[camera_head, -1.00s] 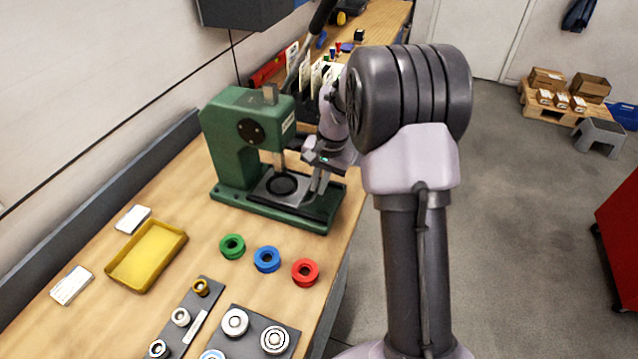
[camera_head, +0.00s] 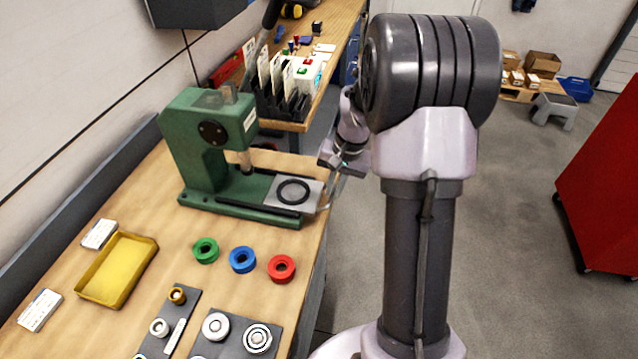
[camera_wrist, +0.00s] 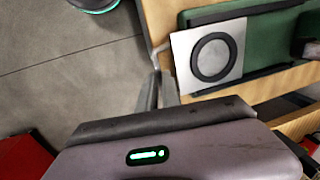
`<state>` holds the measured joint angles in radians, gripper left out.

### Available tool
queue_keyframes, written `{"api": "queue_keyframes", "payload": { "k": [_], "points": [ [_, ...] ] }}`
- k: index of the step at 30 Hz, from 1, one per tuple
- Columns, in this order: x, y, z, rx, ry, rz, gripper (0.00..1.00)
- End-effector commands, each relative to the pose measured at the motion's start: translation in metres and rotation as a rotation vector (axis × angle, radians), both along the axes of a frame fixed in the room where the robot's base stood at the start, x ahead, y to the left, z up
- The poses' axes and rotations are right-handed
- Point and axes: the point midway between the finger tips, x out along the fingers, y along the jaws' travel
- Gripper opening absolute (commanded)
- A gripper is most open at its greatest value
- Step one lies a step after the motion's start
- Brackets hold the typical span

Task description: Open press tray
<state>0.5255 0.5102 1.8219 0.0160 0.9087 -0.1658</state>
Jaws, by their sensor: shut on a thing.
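The green press (camera_head: 190,150) stands on the bench. Its tray (camera_head: 313,201), a silver plate with a black ring, is slid out to the right, clear of the ram and reaching to the bench edge. The tray also shows in the wrist view (camera_wrist: 182,58), with a thin bent handle (camera_wrist: 158,47) at its outer edge. My gripper (camera_head: 333,183) is at that outer end, past the bench edge. In the wrist view its fingers (camera_wrist: 158,88) are close together on the handle. The exact grip is partly hidden by the fingers.
Green (camera_head: 206,250), blue (camera_head: 243,260) and red (camera_head: 281,268) rings lie in front of the press. A yellow tray (camera_head: 118,270) is at the left. A black rack (camera_head: 275,105) with cards stands behind. The floor to the right is open, up to a red cabinet (camera_head: 605,190).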

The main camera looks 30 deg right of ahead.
Motion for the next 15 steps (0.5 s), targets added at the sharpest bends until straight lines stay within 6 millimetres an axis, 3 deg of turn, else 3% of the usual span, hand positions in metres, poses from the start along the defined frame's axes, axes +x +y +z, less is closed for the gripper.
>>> {"api": "queue_keyframes", "payload": {
  "k": [7, 9, 11, 15],
  "points": [
    [0.0004, -0.0005, 0.0005, -0.002, -0.002, 0.001, 0.0],
    [0.0003, -0.0004, 0.0005, -0.002, -0.002, 0.001, 0.19],
    [0.0004, -0.0003, 0.0004, -0.002, -0.002, 0.001, 0.3],
    [0.0002, -0.0002, 0.0003, -0.001, -0.001, 0.001, 0.31]
  ]
}}
